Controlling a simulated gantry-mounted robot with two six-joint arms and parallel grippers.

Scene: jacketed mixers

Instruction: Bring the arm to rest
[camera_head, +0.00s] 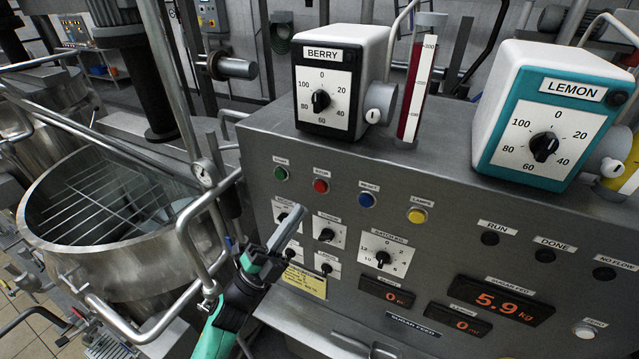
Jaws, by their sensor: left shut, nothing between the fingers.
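My left arm (216,330), green and black, comes up from the bottom edge left of centre. Its gripper (290,222) is shut and empty, its grey fingers pointing up and to the right. In the picture the fingers overlap the left part of the grey control panel (345,290), near the small black knobs and a yellow label (304,281). I cannot tell whether the fingers touch the panel or hang in front of it. My right gripper is not in view.
A jacketed steel mixer (75,250) with a grid over its opening stands at the left, with bent pipe rails (188,240) between it and my arm. BERRY (325,95) and LEMON (545,135) dial boxes sit on the panel. A display (505,300) reads 5.9 kg.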

